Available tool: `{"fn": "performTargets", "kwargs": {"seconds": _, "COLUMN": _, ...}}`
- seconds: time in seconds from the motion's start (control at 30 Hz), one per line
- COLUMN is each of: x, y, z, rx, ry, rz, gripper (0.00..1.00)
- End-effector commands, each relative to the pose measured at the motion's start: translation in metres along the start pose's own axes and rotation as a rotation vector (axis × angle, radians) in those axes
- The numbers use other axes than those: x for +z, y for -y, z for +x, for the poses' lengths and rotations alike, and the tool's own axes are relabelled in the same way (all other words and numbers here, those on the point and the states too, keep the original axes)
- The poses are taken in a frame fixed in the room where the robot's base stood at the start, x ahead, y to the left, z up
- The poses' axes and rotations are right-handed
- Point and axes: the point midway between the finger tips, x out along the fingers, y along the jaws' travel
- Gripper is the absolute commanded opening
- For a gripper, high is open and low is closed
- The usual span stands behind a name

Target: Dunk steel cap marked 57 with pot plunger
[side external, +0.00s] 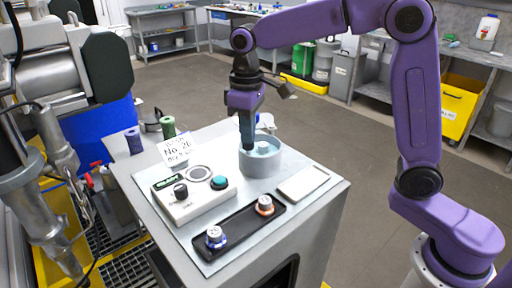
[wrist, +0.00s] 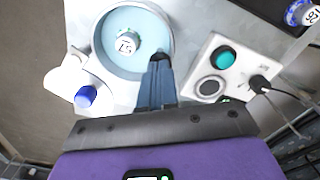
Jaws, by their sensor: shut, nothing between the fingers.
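The steel cap marked 57 (wrist: 127,43) stands inside the round grey pot (wrist: 104,68), surrounded by its pale blue interior, in the wrist view. In the side view the pot (side external: 262,166) sits at the back of the workstation top, with the cap partly hidden inside. A blue knob (wrist: 85,96) on a white rounded mount beside the pot may be the pot plunger. My gripper (side external: 247,148) points down with its fingertips at the pot's near inner edge. In the wrist view the gripper (wrist: 160,59) is shut and empty, beside the cap and apart from it.
A control box (side external: 180,205) with a teal button (side external: 219,183) and black knob stands left of the pot. A black tray (side external: 240,225) holds an orange-banded cap (side external: 265,205) and a blue-banded cap (side external: 215,237). A pale flat plate (side external: 303,183) lies to the right. A sign stands behind the box.

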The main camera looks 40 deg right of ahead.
Motion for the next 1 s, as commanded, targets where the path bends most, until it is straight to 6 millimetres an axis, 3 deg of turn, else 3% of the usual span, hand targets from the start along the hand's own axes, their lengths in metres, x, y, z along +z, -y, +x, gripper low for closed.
{"fn": "performTargets", "kwargs": {"seconds": 0.57, "x": 0.000, "y": 0.000, "z": 0.021, "rx": 0.000, "ry": 0.002, "rz": 0.000, "gripper": 0.00}}
{"fn": "performTargets", "kwargs": {"seconds": 1.0, "x": 0.000, "y": 0.000, "z": 0.009, "rx": 0.000, "ry": 0.000, "rz": 0.000, "gripper": 0.00}}
